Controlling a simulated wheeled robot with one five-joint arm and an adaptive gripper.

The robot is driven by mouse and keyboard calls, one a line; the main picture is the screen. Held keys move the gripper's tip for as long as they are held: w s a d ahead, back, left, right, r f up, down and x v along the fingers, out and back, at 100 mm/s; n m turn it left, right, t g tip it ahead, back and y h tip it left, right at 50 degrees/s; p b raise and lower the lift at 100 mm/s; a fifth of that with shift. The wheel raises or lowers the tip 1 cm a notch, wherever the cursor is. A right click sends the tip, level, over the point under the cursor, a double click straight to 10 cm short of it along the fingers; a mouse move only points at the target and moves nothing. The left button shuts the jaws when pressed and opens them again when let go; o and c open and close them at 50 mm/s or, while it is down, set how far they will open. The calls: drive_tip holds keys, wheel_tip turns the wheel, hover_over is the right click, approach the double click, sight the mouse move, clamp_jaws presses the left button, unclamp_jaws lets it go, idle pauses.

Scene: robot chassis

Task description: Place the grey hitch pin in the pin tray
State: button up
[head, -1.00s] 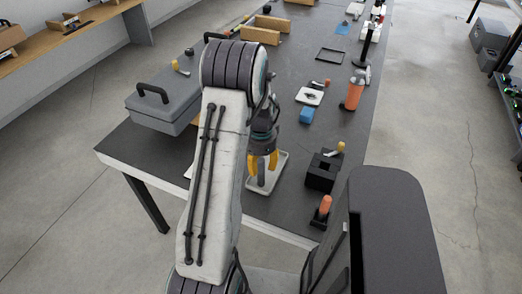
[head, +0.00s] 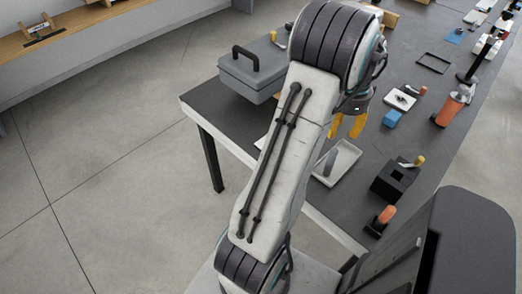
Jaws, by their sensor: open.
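The grey hitch pin (head: 330,161) appears to stand upright in a shallow pale tray (head: 346,171), near its left side, at the table's near edge. This looks like the pin tray. My gripper (head: 347,127) has yellow fingers, spread apart and empty. It hangs above and behind the pin in the picture, clear of it. My arm hides part of the table to the left of the tray, and the pin's base is hard to make out.
A grey toolbox (head: 253,73) is at left.

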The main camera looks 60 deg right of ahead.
drive_tip(key=w+a+r+n+t+h, duration=0.1)
drive_tip(key=w+a+r+n, duration=0.3)
drive_tip(key=w+a+n, duration=0.45)
drive_tip(key=w+a+r+n, duration=0.5)
drive_tip(key=w+a, duration=0.5)
drive_tip(key=w, duration=0.4)
drive_tip(key=s+a+n+t+y, duration=0.1)
drive_tip(key=s+a+n+t, duration=0.2)
drive_tip(key=a+n, duration=1.3)
drive_tip(key=a, duration=0.7)
drive_tip(key=shift+r, duration=0.1)
